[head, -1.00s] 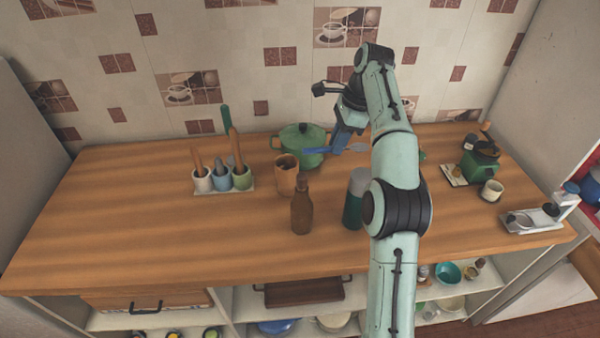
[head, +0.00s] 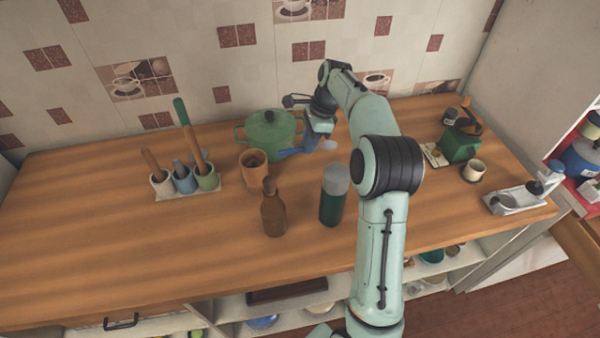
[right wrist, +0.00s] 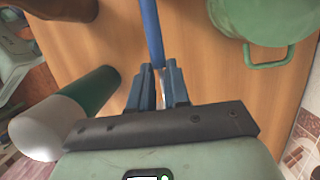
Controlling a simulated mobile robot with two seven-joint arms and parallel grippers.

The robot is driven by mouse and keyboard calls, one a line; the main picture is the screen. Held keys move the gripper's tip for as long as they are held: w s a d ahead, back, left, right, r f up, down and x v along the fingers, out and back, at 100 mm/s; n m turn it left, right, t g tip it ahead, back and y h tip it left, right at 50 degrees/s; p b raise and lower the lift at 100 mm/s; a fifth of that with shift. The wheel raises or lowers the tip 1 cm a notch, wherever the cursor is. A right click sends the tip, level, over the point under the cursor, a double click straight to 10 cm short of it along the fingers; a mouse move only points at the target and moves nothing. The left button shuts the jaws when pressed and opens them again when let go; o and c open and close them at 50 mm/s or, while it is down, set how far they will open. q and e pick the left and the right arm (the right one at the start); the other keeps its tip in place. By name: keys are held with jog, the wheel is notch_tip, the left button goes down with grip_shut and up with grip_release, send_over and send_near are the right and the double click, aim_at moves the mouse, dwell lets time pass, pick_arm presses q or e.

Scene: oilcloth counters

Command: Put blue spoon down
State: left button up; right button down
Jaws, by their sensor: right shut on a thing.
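The blue spoon (head: 292,153) is held in my right gripper (head: 314,144), behind the bottles and just right of the green pot. Its blue handle points left, and its pale bowl shows right of the fingers. In the right wrist view, my right gripper (right wrist: 158,88) is shut on the spoon, whose blue handle (right wrist: 151,35) runs up and away between the fingers. The spoon is low over the wooden counter (head: 110,225); I cannot tell whether it touches. My left gripper is not in view.
The green pot (head: 268,133), a brown cup (head: 254,170), a brown bottle (head: 273,212) and a green bottle with grey cap (head: 333,198) stand nearby. A utensil rack (head: 187,192) is left; a green grinder (head: 460,143) is right. The counter's left part is clear.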

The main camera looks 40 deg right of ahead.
aim_at(304, 181)
notch_tip(304, 181, down, 14)
jog(key=shift+w+r, duration=0.1)
jog(key=shift+w, duration=0.05)
dwell(0.4)
jog(key=shift+f, duration=0.2)
jog(key=c, duration=1.1)
grip_release()
jog(key=shift+r, duration=0.15)
